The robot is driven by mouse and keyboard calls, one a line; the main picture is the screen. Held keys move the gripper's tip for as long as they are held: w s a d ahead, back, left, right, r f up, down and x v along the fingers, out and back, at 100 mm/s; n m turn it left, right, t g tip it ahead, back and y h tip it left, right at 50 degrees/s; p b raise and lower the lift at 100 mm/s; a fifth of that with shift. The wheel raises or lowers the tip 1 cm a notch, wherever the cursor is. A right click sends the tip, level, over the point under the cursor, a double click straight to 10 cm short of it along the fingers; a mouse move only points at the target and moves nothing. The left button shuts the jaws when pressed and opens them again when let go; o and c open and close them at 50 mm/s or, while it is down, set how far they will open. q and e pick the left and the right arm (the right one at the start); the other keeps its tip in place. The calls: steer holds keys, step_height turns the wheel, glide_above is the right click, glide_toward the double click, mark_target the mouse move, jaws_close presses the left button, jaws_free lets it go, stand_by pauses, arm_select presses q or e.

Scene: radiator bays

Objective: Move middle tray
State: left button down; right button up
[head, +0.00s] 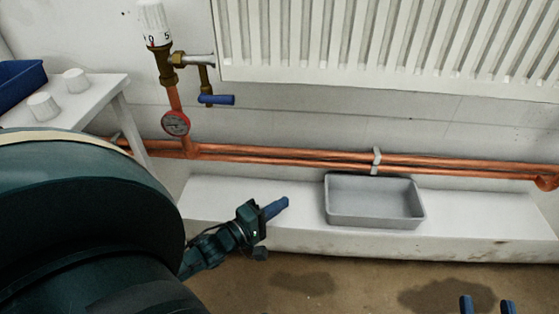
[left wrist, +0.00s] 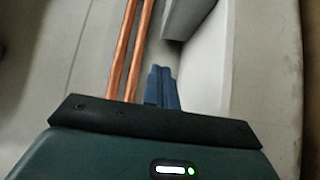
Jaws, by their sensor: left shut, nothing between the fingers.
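A grey rectangular tray (head: 375,220) sits on the low white ledge below the radiator, under the copper pipes. It looks empty. My left gripper (head: 280,206) is shut and empty, above the ledge to the left of the tray and apart from it. Its blue fingers also show together in the left wrist view (left wrist: 161,74), with a grey form, probably the tray (left wrist: 186,14), beyond them. My right gripper (head: 487,306) shows only as two separated blue fingertips at the bottom right edge, open, with nothing seen between them.
Copper pipes (head: 300,157) run along the wall just above the ledge (head: 475,215), with a clip behind the tray. A red gauge (head: 176,123) and a blue-handled valve (head: 216,99) stand left. A white table (head: 92,100) carries two white cups and a blue bin (head: 20,88).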

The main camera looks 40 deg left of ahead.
arm_select(q)
steer(key=w, duration=0.2)
steer(key=w+d+b, duration=0.1)
steer(key=w, duration=0.2)
steer(key=w+b, duration=0.1)
steer(key=w, duration=0.1)
steer(key=shift+w+d+f, duration=0.15)
steer(key=shift+d, duration=0.15)
steer(key=shift+w+d+b, duration=0.3)
steer(key=shift+d+b, duration=0.05)
steer(key=shift+d, duration=0.2)
steer(key=shift+w+d+b, duration=0.25)
steer(key=shift+d+b, duration=0.05)
steer(key=shift+d, duration=0.2)
steer(key=shift+w+d, duration=0.3)
steer(key=shift+d, duration=0.2)
arm_select(e)
steer(key=shift+w+a+r+t+y, duration=0.25)
steer(key=shift+r+t+y, duration=0.25)
steer(key=shift+y, duration=0.2)
